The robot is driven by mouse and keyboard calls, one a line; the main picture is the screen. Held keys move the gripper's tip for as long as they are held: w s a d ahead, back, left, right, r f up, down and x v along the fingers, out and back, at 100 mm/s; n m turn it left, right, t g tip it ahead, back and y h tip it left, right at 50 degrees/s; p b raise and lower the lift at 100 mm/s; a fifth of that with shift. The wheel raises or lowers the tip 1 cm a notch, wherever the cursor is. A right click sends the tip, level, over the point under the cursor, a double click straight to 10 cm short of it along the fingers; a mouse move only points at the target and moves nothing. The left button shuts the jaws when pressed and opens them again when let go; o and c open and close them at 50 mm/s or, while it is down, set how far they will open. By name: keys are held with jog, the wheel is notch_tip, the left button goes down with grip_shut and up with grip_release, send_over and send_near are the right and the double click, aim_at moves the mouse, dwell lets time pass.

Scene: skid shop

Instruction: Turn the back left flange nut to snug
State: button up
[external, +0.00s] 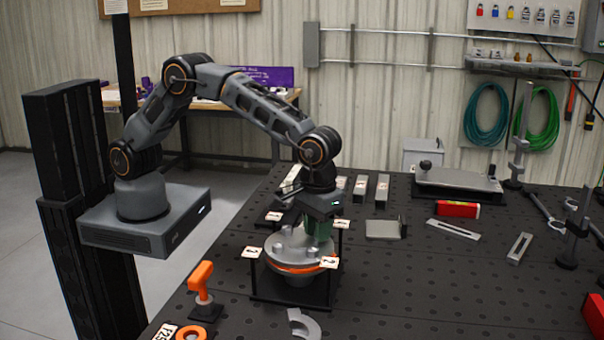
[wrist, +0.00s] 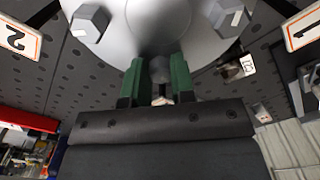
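The grey round flange (external: 287,245) with an orange ring sits on a dark stand (external: 263,286) on the bench. Hex nuts stand on it, two at the front in the external view, one of them here (external: 279,249). The wrist view shows two nuts, one upper left (wrist: 90,23) and one upper right (wrist: 228,16), with light marks on top. My gripper (external: 318,237) points down at the flange's back right in the picture. Its green fingers (wrist: 158,82) are parted at the flange edge, with a grey part between them. I cannot tell whether they press on it.
Numbered tags stand around the flange, one at front right (external: 329,262) and one at left (external: 251,252).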

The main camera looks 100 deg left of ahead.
grip_shut()
jog(key=shift+m, duration=1.5)
jog(key=o, duration=0.5)
grip_release()
jog(key=shift+r, duration=0.15)
notch_tip(320, 180, up, 14)
jog(key=shift+f+b, duration=0.2)
jog(key=shift+b, duration=0.5)
jog(key=shift+f, duration=0.15)
